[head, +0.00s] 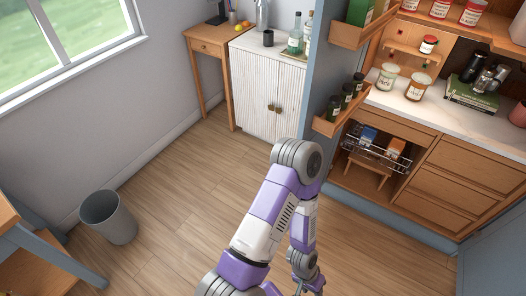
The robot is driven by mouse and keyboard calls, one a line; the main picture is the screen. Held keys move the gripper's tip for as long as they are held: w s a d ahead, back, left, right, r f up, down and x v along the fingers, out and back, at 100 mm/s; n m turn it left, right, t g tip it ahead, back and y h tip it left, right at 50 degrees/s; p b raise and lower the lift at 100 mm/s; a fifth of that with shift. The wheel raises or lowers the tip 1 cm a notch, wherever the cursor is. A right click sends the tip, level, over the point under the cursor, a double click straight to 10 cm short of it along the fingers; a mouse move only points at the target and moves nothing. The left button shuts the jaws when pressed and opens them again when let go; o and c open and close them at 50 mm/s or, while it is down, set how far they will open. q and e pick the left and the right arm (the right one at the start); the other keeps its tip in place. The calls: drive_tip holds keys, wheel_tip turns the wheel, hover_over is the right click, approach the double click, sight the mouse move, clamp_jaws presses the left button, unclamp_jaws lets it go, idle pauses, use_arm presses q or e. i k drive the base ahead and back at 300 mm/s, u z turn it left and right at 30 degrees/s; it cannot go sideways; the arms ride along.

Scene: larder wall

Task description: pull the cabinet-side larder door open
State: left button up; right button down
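The cabinet-side larder door (324,62) is a blue-grey panel beside the white cabinet. It stands swung out from the larder, with wooden racks (338,124) of jars and bottles on its inner face. The larder interior shows to its right. My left arm rises from the bottom of the head view, bends near the door's lower part and hangs down. Its gripper (308,286) is low over the floor at the bottom edge, apart from the door in the picture. Its fingers are small and partly cut off. The door's handle is not visible. My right gripper is out of view.
The white cabinet (262,95) holds bottles and a dark cup. A wooden desk (204,45) stands beside it. A grey bin (108,217) is at left. The larder has drawers (452,180) and a wire basket (372,150). Another blue-grey panel (495,255) is at lower right. Open floor (170,190) lies left.

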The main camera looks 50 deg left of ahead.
sight(338, 50)
drive_tip(key=z, duration=0.05)
drive_tip(key=k, duration=0.1)
drive_tip(key=u, duration=1.35)
